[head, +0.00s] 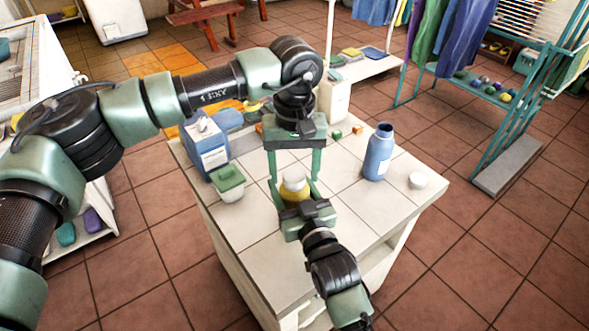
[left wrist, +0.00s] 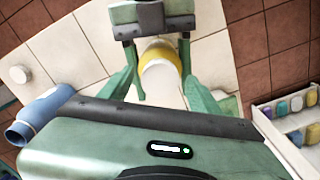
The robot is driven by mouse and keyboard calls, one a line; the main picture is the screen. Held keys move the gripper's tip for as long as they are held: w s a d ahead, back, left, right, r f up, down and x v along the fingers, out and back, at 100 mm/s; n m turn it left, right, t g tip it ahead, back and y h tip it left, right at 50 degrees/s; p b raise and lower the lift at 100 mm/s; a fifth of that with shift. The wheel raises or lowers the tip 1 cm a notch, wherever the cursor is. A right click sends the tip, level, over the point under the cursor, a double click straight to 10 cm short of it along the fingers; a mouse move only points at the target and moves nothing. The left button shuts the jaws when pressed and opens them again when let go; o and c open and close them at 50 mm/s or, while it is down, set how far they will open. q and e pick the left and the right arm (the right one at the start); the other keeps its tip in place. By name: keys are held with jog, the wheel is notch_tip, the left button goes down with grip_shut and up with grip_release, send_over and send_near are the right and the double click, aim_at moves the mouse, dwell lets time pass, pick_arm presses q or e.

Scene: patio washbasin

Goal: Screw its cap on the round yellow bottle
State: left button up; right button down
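The round yellow bottle (head: 291,198) stands on the tiled table between my two grippers, partly hidden. Its upper part looks pale; I cannot tell whether this is a seated cap. In the left wrist view the bottle's yellow rim (left wrist: 163,50) curves around the pale part. My left gripper (head: 295,182) points down over the bottle, its fingers apart on either side; I see no clear grip. My right gripper (head: 300,205) comes from the near side, low against the bottle; its fingers are too overlapped to judge. A white round cap (head: 418,181) lies at the table's right, also in the left wrist view (left wrist: 18,74).
An open-necked blue bottle (head: 379,152) stands at the right, near the white cap. Small orange and green blocks (head: 357,130) lie at the back. The near right tabletop is clear.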

pick_arm(q)
jog(key=shift+r, duration=2.3)
jog(key=shift+n, duration=0.3)
jog(key=shift+c, duration=0.3)
jog(key=n, duration=0.3)
jog(key=r+n, duration=0.1)
jog(key=n, duration=0.5)
jog(key=r+n, duration=0.1)
jog(key=n, duration=0.8)
jog(key=shift+r, duration=0.35)
jog(key=n, duration=0.6)
jog(key=shift+r, duration=0.4)
